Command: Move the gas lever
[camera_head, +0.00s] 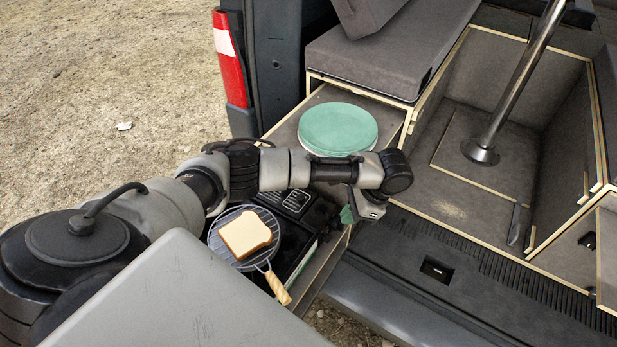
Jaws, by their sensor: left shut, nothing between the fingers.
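A black portable gas stove (297,201) sits in the pulled-out drawer, partly under my left arm. I cannot make out the gas lever; it may be hidden by my arm or too small to tell. My left gripper (366,212) points down at the right end of the stove, near the drawer's edge. It is shut and empty. A small green thing (347,215) shows just left of its fingers; I cannot tell what it is or whether they touch. My right gripper is out of view.
A round wire grill (222,247) with a slice of bread (245,234) and a wooden handle (278,288) lies on the stove's left part. Green plates (338,128) stand behind my arm in the drawer. A metal table leg (515,90) rises at the right.

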